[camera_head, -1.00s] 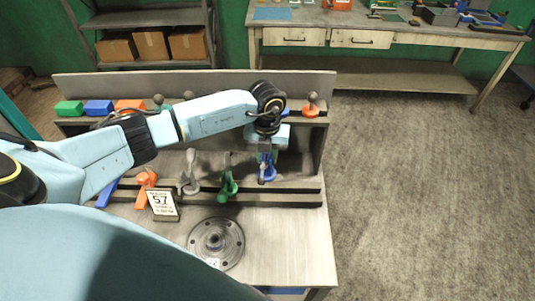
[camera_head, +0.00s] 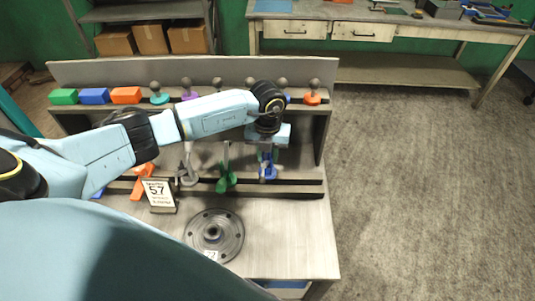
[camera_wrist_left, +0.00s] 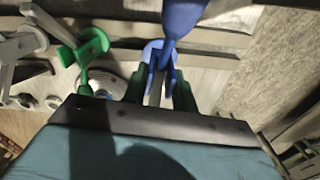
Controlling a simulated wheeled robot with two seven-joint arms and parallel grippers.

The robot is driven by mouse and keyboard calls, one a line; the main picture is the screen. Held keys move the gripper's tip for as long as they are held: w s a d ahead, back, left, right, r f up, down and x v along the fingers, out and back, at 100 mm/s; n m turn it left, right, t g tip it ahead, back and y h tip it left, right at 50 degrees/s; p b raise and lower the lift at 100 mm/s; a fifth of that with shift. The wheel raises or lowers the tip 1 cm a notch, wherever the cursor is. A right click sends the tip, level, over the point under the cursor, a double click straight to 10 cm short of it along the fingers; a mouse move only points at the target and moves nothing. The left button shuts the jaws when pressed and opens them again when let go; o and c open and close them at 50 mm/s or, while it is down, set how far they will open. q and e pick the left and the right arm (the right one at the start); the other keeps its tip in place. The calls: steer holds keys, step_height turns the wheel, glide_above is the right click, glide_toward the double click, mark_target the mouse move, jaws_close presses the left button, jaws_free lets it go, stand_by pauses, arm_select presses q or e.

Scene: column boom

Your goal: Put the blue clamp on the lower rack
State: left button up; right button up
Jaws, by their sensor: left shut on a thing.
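The blue clamp (camera_head: 267,170) is held by my left gripper (camera_head: 268,148), which is shut on it and points down over the right part of the lower rack (camera_head: 300,190). The clamp appears low at the rack, right of a green clamp (camera_head: 227,172); I cannot tell whether it touches the rack. In the left wrist view, the blue clamp (camera_wrist_left: 182,18) shows between the fingers (camera_wrist_left: 160,92), with the green clamp (camera_wrist_left: 90,45) to its left. My right gripper is not in view.
A grey clamp (camera_head: 187,168) and an orange clamp (camera_head: 142,188) stand farther left on the lower rack. The upper shelf holds colored blocks (camera_head: 94,96) and several dark-knobbed pieces (camera_head: 313,92). The lower rack's right end is clear.

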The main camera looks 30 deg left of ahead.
arm_select(q)
steer(key=shift+f, duration=0.2)
stand_by(0.5)
steer(key=shift+s+f+b, duration=0.1)
steer(key=shift+f+b, duration=0.4)
steer(key=shift+b, duration=0.1)
steer(key=shift+s+f, duration=0.1)
steer(key=shift+a, duration=0.15)
stand_by(1.0)
